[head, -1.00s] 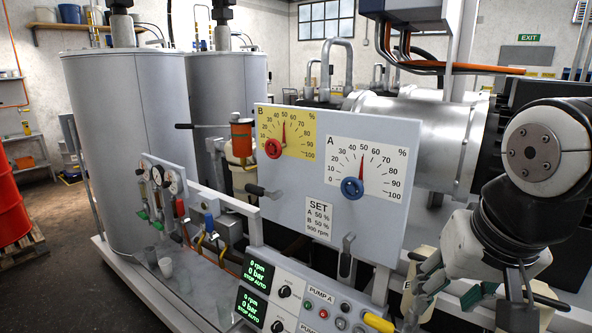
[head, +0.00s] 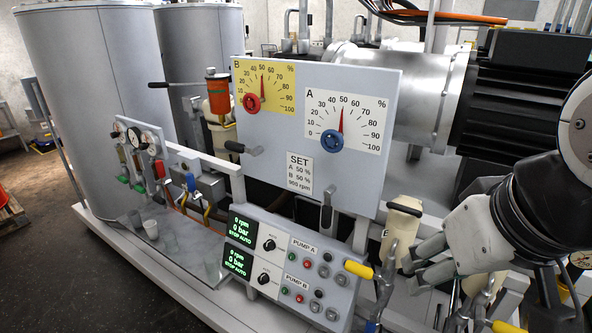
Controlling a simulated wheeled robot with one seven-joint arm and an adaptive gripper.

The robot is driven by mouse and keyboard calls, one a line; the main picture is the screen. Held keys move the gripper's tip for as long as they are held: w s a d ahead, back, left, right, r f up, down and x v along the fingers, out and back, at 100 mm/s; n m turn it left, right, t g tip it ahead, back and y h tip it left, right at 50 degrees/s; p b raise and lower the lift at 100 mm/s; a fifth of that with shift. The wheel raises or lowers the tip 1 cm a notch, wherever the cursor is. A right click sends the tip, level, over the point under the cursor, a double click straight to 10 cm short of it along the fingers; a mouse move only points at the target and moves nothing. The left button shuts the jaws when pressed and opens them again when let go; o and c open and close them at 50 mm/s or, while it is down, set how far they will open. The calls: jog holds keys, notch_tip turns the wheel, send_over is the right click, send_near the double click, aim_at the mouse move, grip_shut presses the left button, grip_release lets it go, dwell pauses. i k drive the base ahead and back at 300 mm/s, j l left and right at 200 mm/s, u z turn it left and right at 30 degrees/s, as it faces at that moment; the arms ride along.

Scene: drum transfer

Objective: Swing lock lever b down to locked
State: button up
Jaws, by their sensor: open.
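The dial panel (head: 370,180) carries a yellow B dial (head: 275,88) with a red knob and a white A dial (head: 365,112) with a blue knob. A lever with a dark grip, probably lock lever b (head: 243,148), sticks out sideways at the panel's lower left, below the B dial. A second lever, probably lock lever a (head: 326,206), hangs down at the panel's lower edge, below the A dial. My gripper (head: 424,261) is open at the lower right, well apart from both levers. It overlaps the pipework there in the view; contact cannot be told.
The control box (head: 290,262) with pump buttons stands below the panel. A yellow-handled valve (head: 359,269) and a cream part (head: 403,220) lie between my gripper and the panel. Gauges (head: 135,138) and a tall grey drum (head: 80,110) stand at left.

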aim_at(239, 148)
jog(key=i+j+u, duration=0.7)
